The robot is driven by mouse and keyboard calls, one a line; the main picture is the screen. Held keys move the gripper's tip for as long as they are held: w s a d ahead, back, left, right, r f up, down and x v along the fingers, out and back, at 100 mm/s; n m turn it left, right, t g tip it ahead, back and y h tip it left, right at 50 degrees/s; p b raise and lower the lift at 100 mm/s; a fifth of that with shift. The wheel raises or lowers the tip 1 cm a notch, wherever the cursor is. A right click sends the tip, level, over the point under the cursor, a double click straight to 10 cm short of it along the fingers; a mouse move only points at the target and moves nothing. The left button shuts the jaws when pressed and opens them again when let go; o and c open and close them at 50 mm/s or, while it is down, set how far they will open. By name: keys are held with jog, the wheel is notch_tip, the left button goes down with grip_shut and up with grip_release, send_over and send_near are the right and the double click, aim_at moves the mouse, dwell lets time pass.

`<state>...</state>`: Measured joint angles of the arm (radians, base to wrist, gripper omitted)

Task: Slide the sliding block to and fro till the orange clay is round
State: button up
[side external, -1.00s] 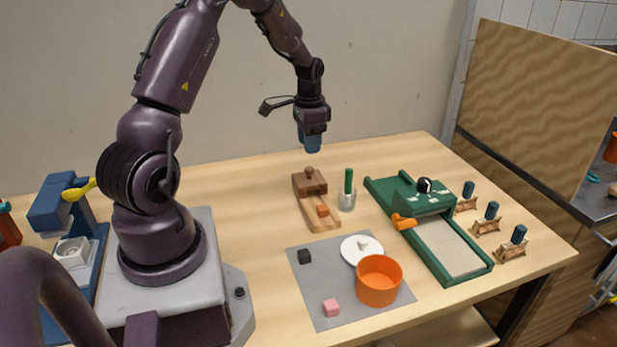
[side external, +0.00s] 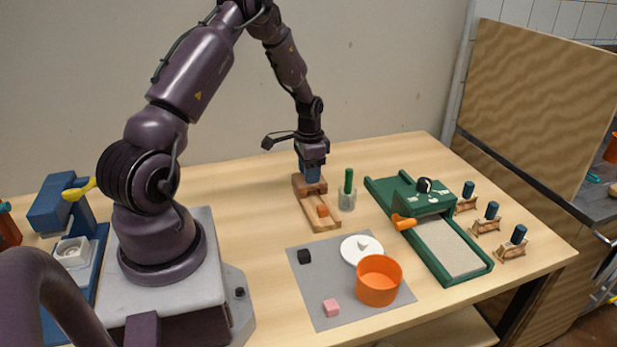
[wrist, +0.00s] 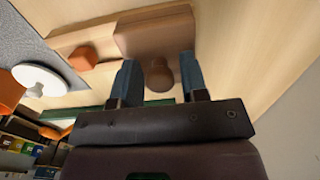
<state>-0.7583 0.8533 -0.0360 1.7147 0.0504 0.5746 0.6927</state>
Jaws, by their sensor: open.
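The sliding block (side external: 301,186) is dark brown wood with a round knob (wrist: 159,76) on top. It sits at the back end of a pale wooden track (side external: 326,225). The orange clay (side external: 322,211) lies on the track in front of the block, apart from it, and looks like a cube with blunt edges. It also shows in the wrist view (wrist: 83,58). My gripper (side external: 313,178) is down at the block. In the wrist view its two blue fingers (wrist: 158,80) are open, one on each side of the knob, with gaps showing. The side view hides the knob behind the fingers.
A glass with a green stick (side external: 347,192) stands close right of the track. A green roller press (side external: 441,236) is farther right. In front lies a grey mat (side external: 334,287) with black and pink cubes, a white disc (side external: 350,253) and an orange pot (side external: 379,282). Left of the track is clear.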

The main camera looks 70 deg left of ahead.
jog(key=shift+d, duration=2.9)
jog(key=shift+d, duration=2.35)
jog(key=shift+a, duration=3.3)
jog(key=shift+a, duration=2.15)
jog(key=shift+d, duration=3.15)
